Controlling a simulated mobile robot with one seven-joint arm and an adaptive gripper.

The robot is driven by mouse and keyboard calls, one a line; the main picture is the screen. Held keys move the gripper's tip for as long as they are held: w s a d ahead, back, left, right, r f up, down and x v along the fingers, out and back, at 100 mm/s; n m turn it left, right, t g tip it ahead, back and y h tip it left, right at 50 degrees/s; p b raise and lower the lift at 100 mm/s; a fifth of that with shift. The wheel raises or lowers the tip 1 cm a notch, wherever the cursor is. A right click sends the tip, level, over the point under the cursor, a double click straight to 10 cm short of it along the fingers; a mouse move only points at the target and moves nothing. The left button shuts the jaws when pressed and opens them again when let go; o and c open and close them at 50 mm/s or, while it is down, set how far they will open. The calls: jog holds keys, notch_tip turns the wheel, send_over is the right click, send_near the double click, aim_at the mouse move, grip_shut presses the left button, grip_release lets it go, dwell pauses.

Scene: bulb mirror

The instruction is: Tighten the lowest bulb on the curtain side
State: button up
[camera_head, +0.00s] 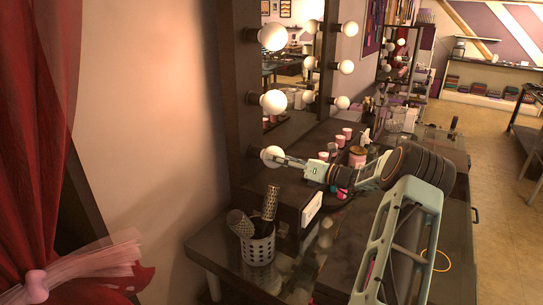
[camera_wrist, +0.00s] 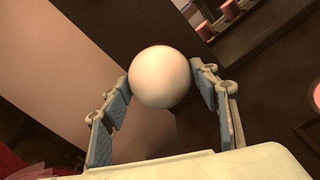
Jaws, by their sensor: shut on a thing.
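The lowest bulb (camera_head: 269,153) on the curtain side is a round white globe at the foot of the mirror's left post. My gripper (camera_head: 282,160) reaches it from the right, and its fingers are shut on it. In the wrist view the bulb (camera_wrist: 160,76) sits between the two blue-grey finger pads, one on each side. The bulb's base and socket are hidden behind the globe there. Two more bulbs, a middle one (camera_head: 273,102) and a top one (camera_head: 271,37), stand above it on the same post.
The red curtain (camera_head: 35,130) hangs at the far left. A perforated metal cup (camera_head: 258,248) with hairbrushes stands on the dresser below my gripper. A white-faced box (camera_head: 311,209) and pink jars (camera_head: 341,139) are near the arm. The mirror's right post carries more bulbs (camera_head: 346,67).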

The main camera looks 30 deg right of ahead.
jog(key=shift+m, duration=0.3)
jog(key=m, duration=0.4)
jog(key=shift+m, duration=0.4)
jog(key=o, duration=1.1)
jog(key=shift+f+b, duration=0.1)
jog(key=shift+b, duration=0.2)
jog(key=shift+n+b, duration=0.45)
jog(key=shift+n, duration=0.15)
jog(key=shift+n+b, duration=0.65)
jog(key=shift+n, duration=0.15)
jog(key=shift+b, duration=0.3)
